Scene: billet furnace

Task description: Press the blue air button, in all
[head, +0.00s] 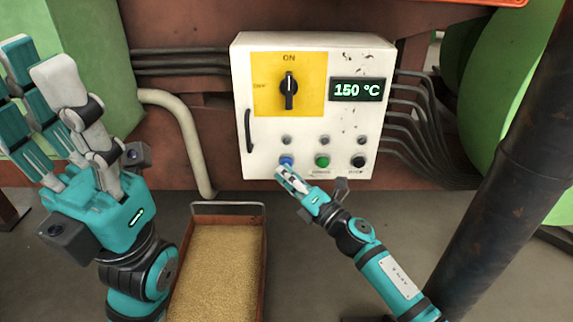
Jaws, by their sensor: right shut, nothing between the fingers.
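The blue air button (286,160) is at the lower left of the white control box (310,110), left of a green button (322,161) and a black button (358,161). My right gripper (282,172) is shut and empty, its fingertips just below and in front of the blue button. I cannot tell whether they touch it. My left gripper (45,80) is raised at the left, its fingers spread open and empty, away from the box.
The box has a rotary switch (289,92) on a yellow plate and a display (358,90) reading 150 °C. A handled tray of grainy material (263,240) stands on the floor below. A dark pipe (500,190) slants at the right. Cables leave the box on both sides.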

